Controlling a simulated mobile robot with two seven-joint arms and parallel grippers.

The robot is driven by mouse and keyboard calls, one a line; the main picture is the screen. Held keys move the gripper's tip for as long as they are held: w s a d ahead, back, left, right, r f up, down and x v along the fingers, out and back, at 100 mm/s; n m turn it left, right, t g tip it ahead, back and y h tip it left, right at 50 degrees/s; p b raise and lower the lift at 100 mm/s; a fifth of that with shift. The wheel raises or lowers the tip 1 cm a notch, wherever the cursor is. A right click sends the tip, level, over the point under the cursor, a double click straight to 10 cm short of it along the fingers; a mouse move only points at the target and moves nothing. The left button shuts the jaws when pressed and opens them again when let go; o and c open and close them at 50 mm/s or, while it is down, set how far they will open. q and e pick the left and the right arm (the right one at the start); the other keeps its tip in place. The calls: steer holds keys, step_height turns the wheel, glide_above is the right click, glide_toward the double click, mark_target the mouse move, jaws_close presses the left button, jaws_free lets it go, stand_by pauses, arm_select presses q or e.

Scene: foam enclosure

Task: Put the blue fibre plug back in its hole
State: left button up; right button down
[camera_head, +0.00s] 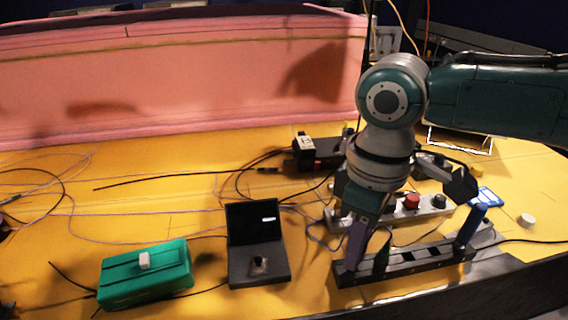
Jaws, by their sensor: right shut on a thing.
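My right gripper (357,240) comes down from the arm at the right, over the left end of a dark slotted rack (420,262). It is shut on a slim violet-blue piece (354,253), which looks like the blue fibre plug and points down at the rack. I cannot tell whether its lower tip is in a hole or just above. A blue upright piece (471,224) stands at the rack's right end. A dark green peg (381,259) stands on the rack, right of the gripper. My left gripper is not in view.
A green box (145,274) and an open black case (259,262) stand left of the rack. Behind it are a strip with a red button (412,202) and a black device (318,152). Loose cables cross the yellow surface. A pink foam wall (180,75) closes the back.

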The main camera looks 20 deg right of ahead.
steer(key=shift+f+b, duration=0.45)
steer(key=shift+f, duration=0.35)
steer(key=c, duration=0.7)
jaws_free()
step_height(320, 180, up, 10)
steer(key=shift+p, duration=0.6)
